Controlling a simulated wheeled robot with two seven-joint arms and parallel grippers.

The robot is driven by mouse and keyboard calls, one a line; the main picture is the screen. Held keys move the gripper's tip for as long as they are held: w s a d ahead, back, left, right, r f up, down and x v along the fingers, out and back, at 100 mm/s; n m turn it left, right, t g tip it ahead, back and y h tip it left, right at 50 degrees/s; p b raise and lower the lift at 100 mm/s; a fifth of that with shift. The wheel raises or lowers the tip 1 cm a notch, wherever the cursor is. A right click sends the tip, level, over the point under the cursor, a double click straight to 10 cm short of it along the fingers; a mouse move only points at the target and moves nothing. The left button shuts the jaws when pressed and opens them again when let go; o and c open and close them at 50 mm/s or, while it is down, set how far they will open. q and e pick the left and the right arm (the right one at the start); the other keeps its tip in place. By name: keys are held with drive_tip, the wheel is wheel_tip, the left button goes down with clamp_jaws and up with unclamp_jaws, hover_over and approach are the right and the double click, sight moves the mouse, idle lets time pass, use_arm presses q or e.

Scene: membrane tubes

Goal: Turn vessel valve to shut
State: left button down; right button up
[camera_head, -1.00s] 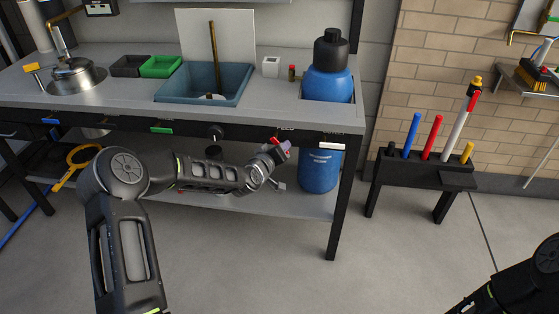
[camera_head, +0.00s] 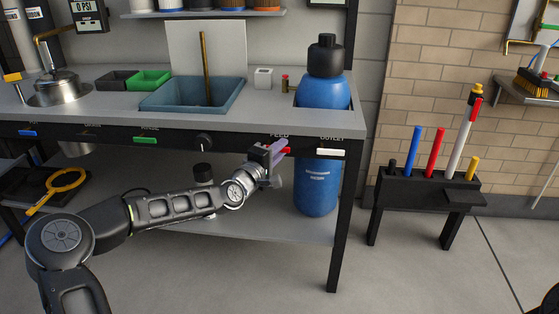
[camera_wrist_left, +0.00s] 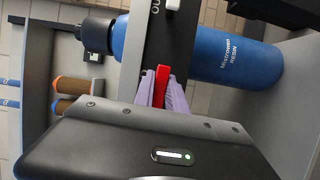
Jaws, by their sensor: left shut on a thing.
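My left gripper (camera_head: 272,152) is at the front of the bench, below the FEED label. In the left wrist view, its lilac fingers (camera_wrist_left: 158,94) are shut on a red lever (camera_wrist_left: 162,84), with one finger on each side. The red lever (camera_head: 287,150) shows just right of the fingers in the head view and lies roughly along the bench front. A metal vessel (camera_head: 60,88) with a yellow-handled valve (camera_head: 12,77) stands at the far left of the bench. My right gripper is not in view.
A white lever (camera_head: 331,152) under OUTLET is just right, a green lever (camera_head: 145,140) to the left. A blue resin bottle (camera_head: 318,185) stands behind the bench front. A blue tub (camera_head: 190,105) sits on top. A black tool stand (camera_head: 425,190) is to the right.

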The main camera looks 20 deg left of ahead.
use_arm(q)
drive_tip(key=shift+n, duration=0.3)
drive_tip(key=shift+r, duration=0.1)
drive_tip(key=c, duration=1.4)
unclamp_jaws()
drive_tip(key=shift+o, duration=0.2)
